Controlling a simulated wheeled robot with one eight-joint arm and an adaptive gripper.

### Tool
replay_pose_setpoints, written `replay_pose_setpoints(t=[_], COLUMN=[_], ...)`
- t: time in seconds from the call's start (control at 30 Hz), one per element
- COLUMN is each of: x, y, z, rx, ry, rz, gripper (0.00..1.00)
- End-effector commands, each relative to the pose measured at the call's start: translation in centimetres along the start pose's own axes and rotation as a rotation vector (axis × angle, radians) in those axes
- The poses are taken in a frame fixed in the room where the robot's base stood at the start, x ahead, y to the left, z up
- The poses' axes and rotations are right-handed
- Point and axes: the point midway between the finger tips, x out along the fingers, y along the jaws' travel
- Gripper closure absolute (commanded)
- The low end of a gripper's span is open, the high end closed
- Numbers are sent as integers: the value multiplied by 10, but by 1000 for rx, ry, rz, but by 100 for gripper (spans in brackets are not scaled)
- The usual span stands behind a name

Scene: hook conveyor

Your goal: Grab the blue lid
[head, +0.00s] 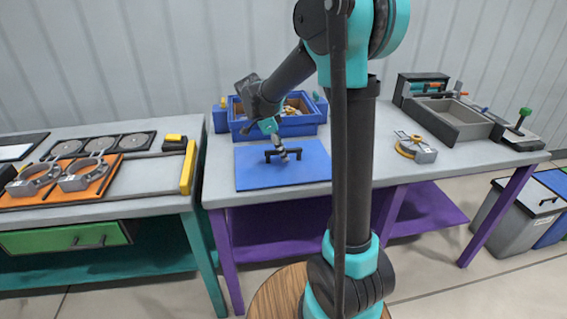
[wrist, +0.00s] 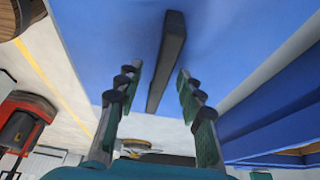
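The blue lid (head: 258,178) is a flat blue panel with a dark bar handle, lying on the grey table in front of a blue crate. In the wrist view, the lid (wrist: 232,45) fills the upper middle, and its dark handle (wrist: 168,55) runs between my fingers. My gripper (head: 281,153) is over the lid at the handle. In the wrist view, my gripper (wrist: 156,78) is open, with one finger on each side of the handle and visible gaps to it. The exact height above the lid is hard to tell.
The blue crate (head: 304,128) with items inside stands just behind the lid. A yellow-and-grey tool (head: 414,150) and a grey tray (head: 452,115) are to the right. A left table holds an orange board (head: 100,187) with metal rings. The tabletop between the lid and the yellow-and-grey tool is largely clear.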

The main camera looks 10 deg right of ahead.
Motion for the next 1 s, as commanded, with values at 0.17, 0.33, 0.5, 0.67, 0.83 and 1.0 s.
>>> replay_pose_setpoints(t=[0.17, 0.33, 0.5, 0.67, 0.83, 1.0], x=[14, 14, 14, 16, 16, 16], y=[0, 0, 0, 0, 0, 0], z=[0, 0, 0, 0, 0, 0], rx=[-1, -1, -1, 0, -1, 0], ry=[0, 0, 0, 0, 0, 0], rz=[0, 0, 0, 0, 0, 0], gripper=[62, 62, 62, 62, 83, 100])
